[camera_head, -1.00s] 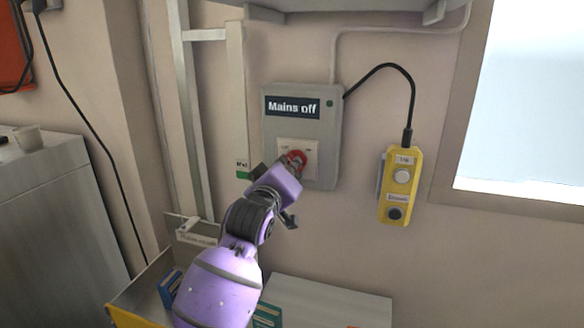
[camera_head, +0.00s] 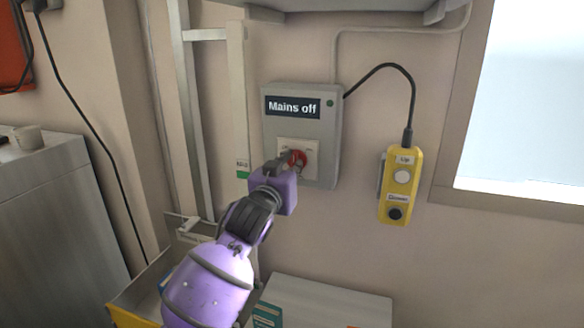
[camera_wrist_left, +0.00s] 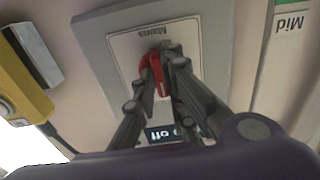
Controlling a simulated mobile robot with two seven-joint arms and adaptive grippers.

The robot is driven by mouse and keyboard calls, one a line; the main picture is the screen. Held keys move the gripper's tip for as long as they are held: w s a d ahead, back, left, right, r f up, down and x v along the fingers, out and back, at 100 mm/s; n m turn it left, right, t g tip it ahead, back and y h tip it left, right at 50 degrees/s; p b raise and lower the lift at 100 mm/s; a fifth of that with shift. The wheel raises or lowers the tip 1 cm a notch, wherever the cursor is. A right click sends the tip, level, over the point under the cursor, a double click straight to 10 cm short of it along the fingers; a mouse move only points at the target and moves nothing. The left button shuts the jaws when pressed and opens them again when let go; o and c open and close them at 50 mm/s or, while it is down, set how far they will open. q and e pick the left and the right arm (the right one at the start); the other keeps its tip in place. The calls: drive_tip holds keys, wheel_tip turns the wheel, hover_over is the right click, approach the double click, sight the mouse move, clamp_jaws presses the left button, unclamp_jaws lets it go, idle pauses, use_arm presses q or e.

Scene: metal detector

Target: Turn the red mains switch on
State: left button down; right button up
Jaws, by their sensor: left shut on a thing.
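The red mains switch (camera_head: 299,160) is a round red knob on a white plate, low on a grey wall box (camera_head: 325,140). The box's display (camera_head: 292,107) reads "Mains off". My left gripper (camera_head: 288,160) is at the knob, coming from below left, and partly covers it. In the left wrist view the gripper's fingers (camera_wrist_left: 163,75) are closed on the red switch handle (camera_wrist_left: 155,72), one on each side. My right gripper is not in view.
A yellow pendant (camera_head: 400,187) with two buttons hangs right of the box on a black cable. A window (camera_head: 530,110) is further right. Below are an open bin (camera_head: 130,297) and a pale box top (camera_head: 340,300). A metal cabinet (camera_head: 50,220) stands at left.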

use_arm(q)
drive_tip(key=m, duration=0.4)
drive_tip(key=shift+m, duration=2.6)
drive_tip(key=c, duration=1.8)
unclamp_jaws()
drive_tip(key=v, duration=1.2)
